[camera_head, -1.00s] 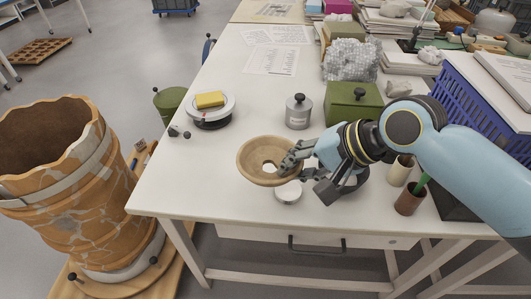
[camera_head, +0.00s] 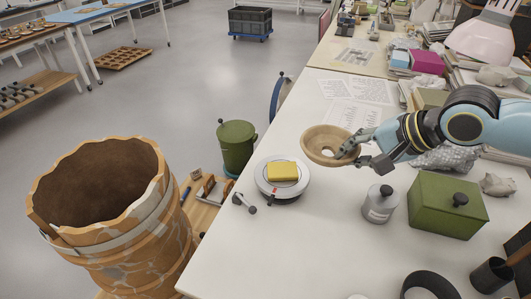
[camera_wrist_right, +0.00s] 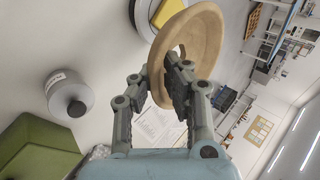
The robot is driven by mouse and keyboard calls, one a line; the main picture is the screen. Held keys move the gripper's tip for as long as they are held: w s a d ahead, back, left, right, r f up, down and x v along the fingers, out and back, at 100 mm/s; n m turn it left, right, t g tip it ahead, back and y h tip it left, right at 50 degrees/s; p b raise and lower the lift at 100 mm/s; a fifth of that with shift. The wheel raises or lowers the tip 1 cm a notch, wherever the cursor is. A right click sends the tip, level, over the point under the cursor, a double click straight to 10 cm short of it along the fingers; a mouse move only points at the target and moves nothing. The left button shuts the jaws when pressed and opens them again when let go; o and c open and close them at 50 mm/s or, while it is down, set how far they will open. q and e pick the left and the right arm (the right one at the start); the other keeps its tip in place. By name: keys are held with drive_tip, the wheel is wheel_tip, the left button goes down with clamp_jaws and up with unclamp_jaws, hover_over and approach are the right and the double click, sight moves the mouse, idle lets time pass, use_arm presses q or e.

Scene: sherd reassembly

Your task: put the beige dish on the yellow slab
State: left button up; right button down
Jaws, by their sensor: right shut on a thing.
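The beige dish (camera_head: 318,141) is a shallow round bowl with a hole at its centre. My right gripper (camera_head: 352,147) is shut on its right rim and holds it above the table, to the right of and beyond the yellow slab. The yellow slab (camera_head: 283,171) lies on a round white turntable (camera_head: 262,183) near the table's left edge, with nothing on it. In the right wrist view the dish (camera_wrist_right: 208,42) stands between the fingers (camera_wrist_right: 176,80) and partly covers the yellow slab (camera_wrist_right: 166,13). My left gripper is not in view.
A grey weight with a knob (camera_head: 379,204) and a green box (camera_head: 445,205) stand to the right of the turntable. Papers (camera_head: 352,95) lie flat behind. A large patched pot (camera_head: 110,215) stands off the table at left.

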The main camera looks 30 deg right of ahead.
sight(331, 154)
drive_tip(key=shift+d+r, duration=0.2)
drive_tip(key=shift+d, duration=0.05)
drive_tip(key=shift+f, duration=0.1)
drive_tip(key=w+f, duration=0.1)
drive_tip(key=w+a+f+b, duration=0.1)
drive_tip(key=w, duration=0.1)
drive_tip(key=w+a+f+b, duration=0.1)
drive_tip(key=shift+w+a+f, duration=0.1)
drive_tip(key=shift+w+a, duration=0.1)
drive_tip(key=shift+w, duration=0.1)
drive_tip(key=w+f, duration=0.1)
drive_tip(key=w+a+f, duration=0.1)
drive_tip(key=w, duration=0.1)
drive_tip(key=w+a+f+b, duration=0.1)
drive_tip(key=w, duration=0.1)
drive_tip(key=shift+w+a+f, duration=0.15)
drive_tip(key=shift+a, duration=0.1)
drive_tip(key=shift+f, duration=0.25)
wheel_tip(331, 154, down, 4)
drive_tip(key=shift+r+b, duration=0.1)
drive_tip(key=shift+b, duration=0.2)
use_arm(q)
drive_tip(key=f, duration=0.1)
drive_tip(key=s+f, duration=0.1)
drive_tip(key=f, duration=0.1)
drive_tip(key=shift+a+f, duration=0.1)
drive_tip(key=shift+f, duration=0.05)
